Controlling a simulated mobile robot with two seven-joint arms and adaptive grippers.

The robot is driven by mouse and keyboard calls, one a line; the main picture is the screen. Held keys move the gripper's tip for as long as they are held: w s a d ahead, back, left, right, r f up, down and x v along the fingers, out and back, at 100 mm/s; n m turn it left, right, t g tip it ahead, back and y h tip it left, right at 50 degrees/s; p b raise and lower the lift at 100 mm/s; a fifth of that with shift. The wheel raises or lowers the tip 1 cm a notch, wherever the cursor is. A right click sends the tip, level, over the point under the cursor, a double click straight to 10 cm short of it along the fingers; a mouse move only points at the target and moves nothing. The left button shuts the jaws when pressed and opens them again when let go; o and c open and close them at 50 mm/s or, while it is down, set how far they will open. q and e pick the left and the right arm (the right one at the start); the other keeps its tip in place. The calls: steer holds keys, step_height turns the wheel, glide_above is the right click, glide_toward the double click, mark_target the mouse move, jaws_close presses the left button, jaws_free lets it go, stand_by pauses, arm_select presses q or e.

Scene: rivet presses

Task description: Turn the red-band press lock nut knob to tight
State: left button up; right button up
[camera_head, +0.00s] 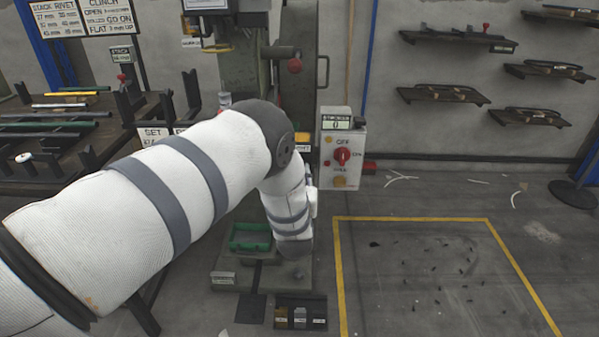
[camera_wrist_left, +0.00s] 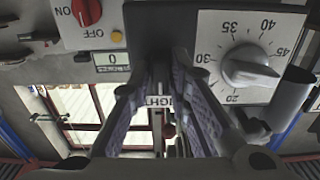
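The grey-green press column (camera_head: 240,75) stands behind my left arm in the head view. My arm covers its middle, and I see no clear red band. In the left wrist view, my left gripper (camera_wrist_left: 165,72) has its two fingers on either side of a narrow gap. Their tips meet the lower edge of a dark grey part (camera_wrist_left: 158,30); I cannot tell whether this is the lock nut knob or whether they grip it. My right gripper is not in view.
A numbered dial (camera_wrist_left: 250,66) with a grey pointer knob is right of the fingers. A switch box (camera_head: 343,165) with a red rotary switch (camera_head: 342,156) stands right of the press. A green tray (camera_head: 249,237) is below. The yellow-marked floor (camera_head: 430,280) has small dark scraps.

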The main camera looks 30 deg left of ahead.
arm_select(q)
steer(key=shift+o, duration=0.8)
steer(key=v, duration=1.2)
steer(key=s+d+f+m+g+h+p, duration=0.1)
steer(key=s+d+f+m+g+h, duration=0.15)
steer(key=s+f+g, duration=0.45)
steer(key=s+d+f+m+g+h+p, duration=0.15)
steer(key=s+f+h, duration=0.25)
steer(key=s+f, duration=0.7)
steer(key=s+d+r+g+h, duration=0.1)
steer(key=s+g, duration=0.3)
steer(key=s, duration=0.8)
steer(key=s+d+r+m+g+h, duration=0.1)
steer(key=s+d+g, duration=0.2)
steer(key=s, duration=1)
steer(key=shift+s+d+r+m+g+h, duration=0.25)
steer(key=shift+m+g+h, duration=0.1)
steer(key=shift+g, duration=0.9)
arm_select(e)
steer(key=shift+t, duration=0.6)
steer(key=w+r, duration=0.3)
